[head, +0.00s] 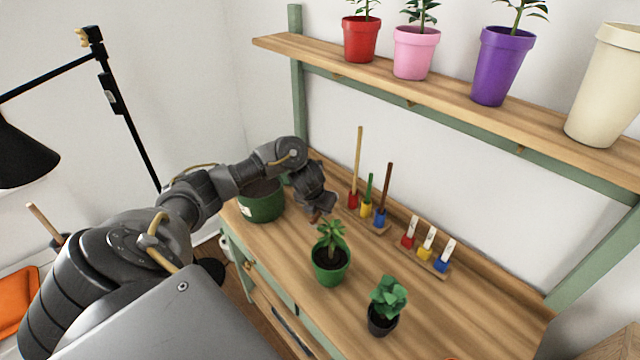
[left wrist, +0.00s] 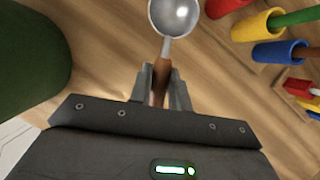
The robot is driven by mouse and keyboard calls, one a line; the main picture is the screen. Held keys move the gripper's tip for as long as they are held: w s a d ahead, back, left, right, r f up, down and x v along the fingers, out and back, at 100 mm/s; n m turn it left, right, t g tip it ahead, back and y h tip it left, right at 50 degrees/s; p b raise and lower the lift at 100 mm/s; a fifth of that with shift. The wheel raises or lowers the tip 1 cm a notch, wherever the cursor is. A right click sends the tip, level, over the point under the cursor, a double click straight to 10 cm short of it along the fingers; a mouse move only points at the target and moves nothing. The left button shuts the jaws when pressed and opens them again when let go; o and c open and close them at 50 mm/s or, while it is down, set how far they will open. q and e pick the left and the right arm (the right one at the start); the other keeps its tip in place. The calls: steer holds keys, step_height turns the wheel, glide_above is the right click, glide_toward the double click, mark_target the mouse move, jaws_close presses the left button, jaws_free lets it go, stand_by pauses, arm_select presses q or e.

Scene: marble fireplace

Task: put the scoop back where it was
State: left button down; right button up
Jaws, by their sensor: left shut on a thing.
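My left gripper (head: 314,204) is over the wooden bench, between the large green pot and the small green plant pot. In the left wrist view its fingers (left wrist: 161,88) are shut on the brown handle of the scoop (left wrist: 175,16). The scoop's round metal bowl points away from the gripper, above the wood. In the head view the arm and gripper hide most of the scoop. I cannot tell whether it touches the bench. My right gripper is not in view.
A large green pot (head: 262,205) stands left of the gripper. A plant in a green pot (head: 330,272) and one in a dark pot (head: 383,322) stand in front. A rack with coloured cups and sticks (head: 366,212) and a labelled rack (head: 426,252) stand along the back. Potted plants line the shelf (head: 440,98) above.

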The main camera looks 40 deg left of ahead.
arm_select(q)
steer(key=shift+s+f, duration=0.1)
steer(key=shift+f, duration=1.8)
steer(key=c, duration=1.3)
jaws_free()
steer(key=shift+r, duration=0.15)
